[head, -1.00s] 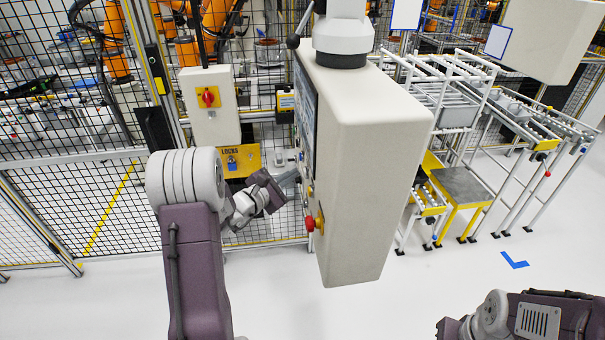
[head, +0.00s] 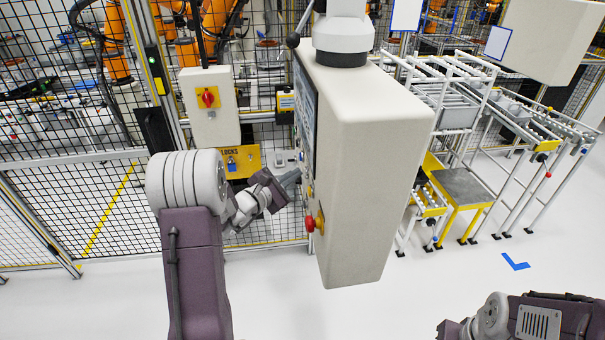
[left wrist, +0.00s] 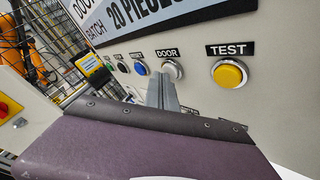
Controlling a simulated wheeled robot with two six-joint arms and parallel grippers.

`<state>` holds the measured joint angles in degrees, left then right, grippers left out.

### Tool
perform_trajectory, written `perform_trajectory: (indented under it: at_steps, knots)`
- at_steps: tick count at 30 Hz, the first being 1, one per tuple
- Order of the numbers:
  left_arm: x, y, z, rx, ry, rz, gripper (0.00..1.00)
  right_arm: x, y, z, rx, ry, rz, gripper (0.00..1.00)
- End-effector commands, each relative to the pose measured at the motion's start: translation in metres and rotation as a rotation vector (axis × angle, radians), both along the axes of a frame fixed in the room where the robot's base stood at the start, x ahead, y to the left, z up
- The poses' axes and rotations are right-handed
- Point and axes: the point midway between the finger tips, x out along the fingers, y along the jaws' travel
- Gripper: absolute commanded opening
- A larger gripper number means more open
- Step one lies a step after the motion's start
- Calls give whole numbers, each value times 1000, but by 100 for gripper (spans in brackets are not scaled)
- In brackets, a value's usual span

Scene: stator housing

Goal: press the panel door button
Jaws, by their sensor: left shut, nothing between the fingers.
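The control panel (head: 370,150) hangs from above in the middle of the head view, its button face turned left. In the left wrist view, the pale round button (left wrist: 172,70) sits under the DOOR label (left wrist: 167,53). My left gripper (head: 293,178) is shut and empty, its fingers pointing at the panel face. In the left wrist view, its fingertips (left wrist: 160,78) overlap the lower left of the door button. I cannot tell whether they touch it. My right arm shows at the lower right of the head view, its fingers out of sight.
A yellow button (left wrist: 229,73) under TEST is right of the door button. Blue (left wrist: 140,68), black and green buttons are left of it. A red stop button (head: 310,224) protrudes below on the panel. A mesh fence (head: 80,200) and a grey switch box (head: 210,125) stand behind.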

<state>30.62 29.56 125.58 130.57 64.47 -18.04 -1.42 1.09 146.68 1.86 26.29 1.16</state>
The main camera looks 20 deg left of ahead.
Motion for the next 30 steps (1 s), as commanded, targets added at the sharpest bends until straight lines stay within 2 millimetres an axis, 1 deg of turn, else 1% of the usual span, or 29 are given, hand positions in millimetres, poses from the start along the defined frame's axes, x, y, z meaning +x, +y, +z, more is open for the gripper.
perform_trajectory:
  at_steps: [6,16,27,30]
  knots:
    - [-7,12,-1,1,-1,1,0,0,0,-5,0,0,0,24]
    - [-10,16,0,0,-1,1,0,0,0,-5,0,0,0,24]
    - [-33,55,0,1,-2,4,0,0,0,-9,0,0,0,24]
    - [-38,63,0,0,-1,3,0,0,0,-10,0,0,0,24]
